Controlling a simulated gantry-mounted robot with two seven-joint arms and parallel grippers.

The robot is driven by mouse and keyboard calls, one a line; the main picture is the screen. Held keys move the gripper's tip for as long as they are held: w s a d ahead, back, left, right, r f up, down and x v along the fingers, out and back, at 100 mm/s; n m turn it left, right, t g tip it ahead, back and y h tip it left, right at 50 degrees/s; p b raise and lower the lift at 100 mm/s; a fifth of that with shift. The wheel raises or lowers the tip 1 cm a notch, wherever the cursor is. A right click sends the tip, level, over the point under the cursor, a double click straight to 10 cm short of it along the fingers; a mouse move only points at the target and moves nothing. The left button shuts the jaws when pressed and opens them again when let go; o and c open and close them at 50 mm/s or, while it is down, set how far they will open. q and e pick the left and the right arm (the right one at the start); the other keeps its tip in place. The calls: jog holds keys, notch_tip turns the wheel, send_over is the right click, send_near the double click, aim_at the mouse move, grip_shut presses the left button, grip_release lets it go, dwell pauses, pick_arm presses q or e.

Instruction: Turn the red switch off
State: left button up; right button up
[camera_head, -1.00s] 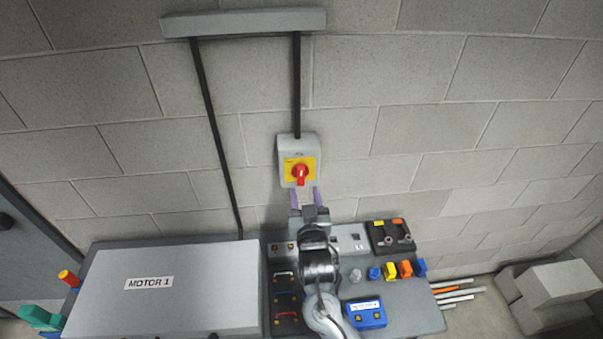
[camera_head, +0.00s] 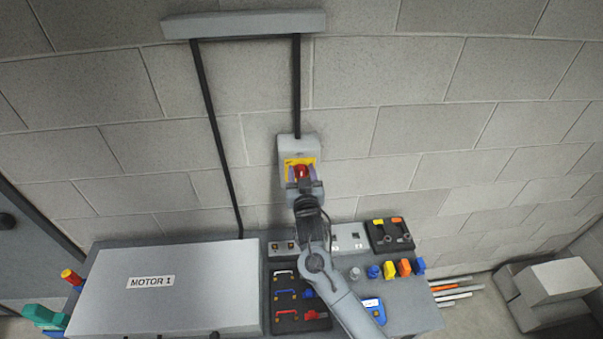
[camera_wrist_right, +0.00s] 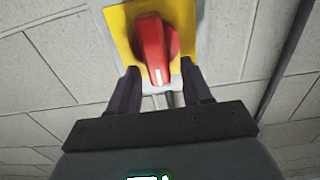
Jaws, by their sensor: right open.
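The red switch (camera_head: 300,169) is a rotary knob on a yellow plate (camera_head: 289,163) in a grey box (camera_head: 297,145) on the block wall. In the right wrist view the red knob (camera_wrist_right: 153,48) has a white mark at its lower end, pointing down toward my gripper. My right gripper (camera_head: 302,178) is at the knob from below and hides its lower part in the head view. In the right wrist view its two dark fingers (camera_wrist_right: 160,80) are open, one on each side of the knob's lower end; I cannot tell whether they touch it. My left gripper is not in view.
Grey blocks (camera_head: 548,291) lie at the right. The wall around the switch is clear.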

grip_shut()
